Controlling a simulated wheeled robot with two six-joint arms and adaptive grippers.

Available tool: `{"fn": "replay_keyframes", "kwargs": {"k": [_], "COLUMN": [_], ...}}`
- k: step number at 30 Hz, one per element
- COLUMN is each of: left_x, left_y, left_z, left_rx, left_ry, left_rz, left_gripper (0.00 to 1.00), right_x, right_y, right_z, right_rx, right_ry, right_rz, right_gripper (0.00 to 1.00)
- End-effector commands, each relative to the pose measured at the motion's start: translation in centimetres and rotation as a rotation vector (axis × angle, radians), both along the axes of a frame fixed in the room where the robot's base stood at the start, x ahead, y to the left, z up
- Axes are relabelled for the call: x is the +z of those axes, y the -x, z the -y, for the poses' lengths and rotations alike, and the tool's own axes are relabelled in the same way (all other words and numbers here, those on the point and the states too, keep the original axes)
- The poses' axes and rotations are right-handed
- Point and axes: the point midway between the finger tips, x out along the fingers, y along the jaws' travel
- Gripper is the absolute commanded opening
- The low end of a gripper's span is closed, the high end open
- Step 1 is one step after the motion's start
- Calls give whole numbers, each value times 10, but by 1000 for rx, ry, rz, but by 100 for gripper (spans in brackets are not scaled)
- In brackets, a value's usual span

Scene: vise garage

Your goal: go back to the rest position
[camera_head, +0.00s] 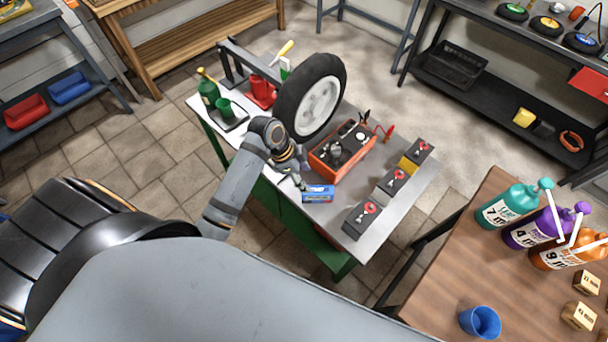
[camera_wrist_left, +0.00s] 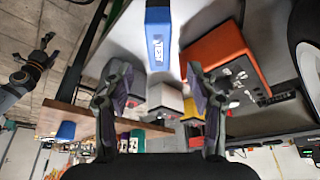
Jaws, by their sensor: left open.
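My left gripper (camera_head: 299,182) is over the work table (camera_head: 345,232) in the head view, just beside a small blue box (camera_head: 318,194). In the left wrist view my left gripper (camera_wrist_left: 158,82) has its two fingers spread apart with nothing between them. The blue box (camera_wrist_left: 158,38) shows beyond the fingertips there, apart from them. My right gripper (camera_wrist_left: 44,60) shows small at the left of the left wrist view, out over the floor. Its jaws are too small to judge, and it is not seen in the head view.
An orange toolbox (camera_head: 343,152) and a wheel (camera_head: 311,96) stand close to my left gripper. A green bottle (camera_head: 208,88) stands at the left. A wooden table (camera_head: 440,275) with bottles is at right.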

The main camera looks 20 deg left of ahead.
Motion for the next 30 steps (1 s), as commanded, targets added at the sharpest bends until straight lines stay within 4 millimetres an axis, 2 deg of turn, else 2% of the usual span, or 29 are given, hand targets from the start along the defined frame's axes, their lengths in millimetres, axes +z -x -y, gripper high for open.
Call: {"fn": "replay_keyframes", "kwargs": {"k": [16,20,23,30], "left_x": [-1,-3,-1,17], "left_y": [3,26,50,93], "left_z": [-1,-11,-23,-49], "left_rx": [19,191,386,787], "left_ry": [-4,-47,-86,-132], "left_rz": [-5,-34,-53,-44], "left_gripper": [58,58,58,58], "right_x": [0,0,0,0], "right_y": [1,1,1,2], "right_z": [2,2,2,0], "right_rx": [1,1,1,0], "right_ry": [2,2,2,0], "right_rz": [-2,-2,-2,-3], "right_gripper": [88,88,88,88]}}
